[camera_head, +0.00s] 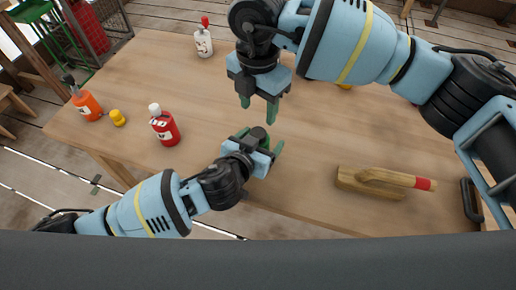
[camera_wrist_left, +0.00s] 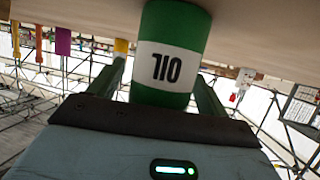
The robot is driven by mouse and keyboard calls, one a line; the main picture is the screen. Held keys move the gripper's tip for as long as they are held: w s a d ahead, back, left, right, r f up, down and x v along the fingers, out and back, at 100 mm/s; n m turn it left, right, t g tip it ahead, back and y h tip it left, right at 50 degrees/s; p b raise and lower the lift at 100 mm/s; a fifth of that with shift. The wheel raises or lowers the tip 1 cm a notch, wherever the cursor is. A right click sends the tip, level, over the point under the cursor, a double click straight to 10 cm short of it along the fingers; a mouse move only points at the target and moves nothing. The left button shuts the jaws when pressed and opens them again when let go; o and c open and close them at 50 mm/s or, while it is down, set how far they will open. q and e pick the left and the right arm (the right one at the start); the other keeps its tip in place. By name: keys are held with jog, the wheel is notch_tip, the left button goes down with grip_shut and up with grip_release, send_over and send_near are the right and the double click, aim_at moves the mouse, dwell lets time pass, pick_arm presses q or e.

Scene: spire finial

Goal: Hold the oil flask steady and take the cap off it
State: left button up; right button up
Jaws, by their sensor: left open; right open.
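The oil flask is green with a white band and an upside-down "OIL" label; it shows in the left wrist view (camera_wrist_left: 172,50). In the head view it is mostly hidden, with a dark round top (camera_head: 259,133) showing between the left gripper's fingers. My left gripper (camera_head: 262,146) is open, low at the table's near edge, with one finger on each side of the flask. Whether the fingers touch it I cannot tell. My right gripper (camera_head: 258,108) is open and empty, pointing down just above and behind the flask's top.
A red bottle (camera_head: 165,128), a yellow piece (camera_head: 117,117) and an orange bottle (camera_head: 87,105) stand on the left of the wooden table (camera_head: 310,130). A white bottle (camera_head: 203,42) stands at the back. A wooden float (camera_head: 372,185) lies right of the left gripper.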

aim_at(258, 133)
pick_arm(q)
grip_shut()
dwell(0.4)
pick_arm(e)
jog(key=shift+f, duration=4)
jog(key=shift+c, duration=0.3)
jog(key=c, duration=0.9)
jog(key=n, duration=0.6)
jog(key=shift+n, duration=0.4)
